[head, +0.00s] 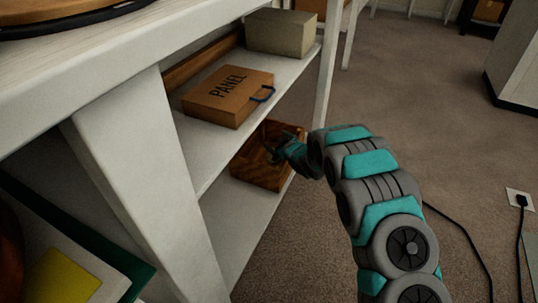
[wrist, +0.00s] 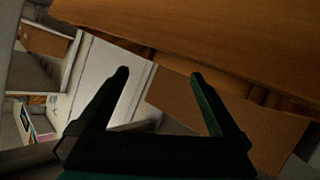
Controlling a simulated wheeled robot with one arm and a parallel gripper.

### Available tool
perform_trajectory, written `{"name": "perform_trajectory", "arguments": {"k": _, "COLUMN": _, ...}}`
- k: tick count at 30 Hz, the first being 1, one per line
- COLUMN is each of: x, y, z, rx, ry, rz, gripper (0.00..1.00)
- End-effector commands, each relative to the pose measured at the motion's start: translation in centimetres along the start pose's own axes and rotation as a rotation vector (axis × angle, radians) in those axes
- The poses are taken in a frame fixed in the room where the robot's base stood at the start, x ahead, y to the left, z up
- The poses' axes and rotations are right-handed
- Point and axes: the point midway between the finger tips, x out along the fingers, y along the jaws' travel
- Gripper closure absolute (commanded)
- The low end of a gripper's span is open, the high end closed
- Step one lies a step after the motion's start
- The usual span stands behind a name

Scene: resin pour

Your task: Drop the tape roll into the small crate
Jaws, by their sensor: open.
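The small crate (head: 262,173) is brown wood and sits on the lower shelf in the head view. My gripper (head: 277,149) is at the crate's open top, at its right side; my arm comes in from the right. In the wrist view my gripper (wrist: 160,73) is open, its two dark fingers spread wide with nothing between them. I cannot make out a tape roll in either view. The crate's inside is dark and partly hidden by the gripper. A large wooden surface fills the upper right of the wrist view; I cannot tell whether it is the crate.
A cardboard box marked PANEL (head: 228,96) and a grey-green box (head: 281,33) stand on the shelf above (head: 197,143). A white leg (head: 137,170) stands at the left. The carpeted floor at the right is mostly clear, with a black cable (head: 471,245).

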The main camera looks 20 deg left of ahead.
Motion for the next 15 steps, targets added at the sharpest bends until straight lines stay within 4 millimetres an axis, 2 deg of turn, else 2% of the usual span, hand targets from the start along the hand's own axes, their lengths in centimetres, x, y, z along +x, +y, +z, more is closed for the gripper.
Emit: {"name": "perform_trajectory", "arguments": {"k": 15, "x": -6.3, "y": 0.1, "z": -0.2, "rx": -0.002, "ry": 0.003, "rz": 0.001, "gripper": 0.0}}
